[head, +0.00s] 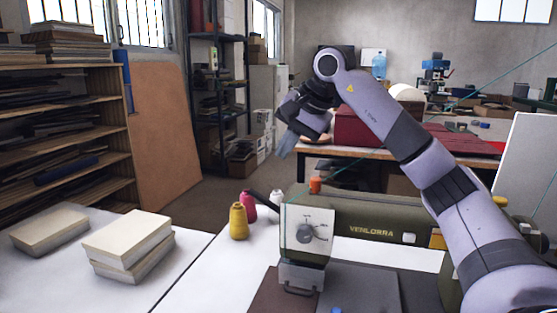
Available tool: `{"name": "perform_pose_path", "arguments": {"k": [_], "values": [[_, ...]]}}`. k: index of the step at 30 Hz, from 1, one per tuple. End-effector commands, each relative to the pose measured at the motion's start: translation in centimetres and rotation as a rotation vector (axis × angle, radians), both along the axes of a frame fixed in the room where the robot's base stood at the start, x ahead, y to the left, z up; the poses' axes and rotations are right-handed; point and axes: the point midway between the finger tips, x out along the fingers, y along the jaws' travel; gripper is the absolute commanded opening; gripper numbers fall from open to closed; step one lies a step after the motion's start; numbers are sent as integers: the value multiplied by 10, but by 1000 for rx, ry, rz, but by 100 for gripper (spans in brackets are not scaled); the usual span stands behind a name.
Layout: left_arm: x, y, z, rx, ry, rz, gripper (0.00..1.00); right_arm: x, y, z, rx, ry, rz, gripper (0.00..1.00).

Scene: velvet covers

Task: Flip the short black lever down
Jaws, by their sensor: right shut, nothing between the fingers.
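A grey dial (305,233) sits on the pale front plate. My right gripper (284,151) hangs in the air above and behind the machine, pointing down and left. It is shut and empty, well apart from the bar. My left gripper is not in view.
Yellow (238,221), pink (249,205) and white (277,198) thread spools stand close to the bar. An orange spool (315,184) is on the machine. Stacked pale books (128,240) lie on the left table.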

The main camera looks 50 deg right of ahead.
Motion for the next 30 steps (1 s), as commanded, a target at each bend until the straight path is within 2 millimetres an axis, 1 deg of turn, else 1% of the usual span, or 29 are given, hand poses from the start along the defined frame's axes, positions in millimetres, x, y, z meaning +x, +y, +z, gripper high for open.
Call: {"name": "perform_pose_path", "arguments": {"k": [1,5,9,15,21,30], "values": [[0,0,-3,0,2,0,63,5,1,-11,0,4,0,0],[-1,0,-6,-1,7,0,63,19,2,-34,0,5,0,0],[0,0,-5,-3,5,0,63,35,4,-60,0,6,1,0],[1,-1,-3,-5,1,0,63,54,6,-89,1,4,0,0],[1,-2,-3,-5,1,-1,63,63,7,-103,0,1,0,0],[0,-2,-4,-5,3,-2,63,65,7,-105,0,0,0,0]]}}
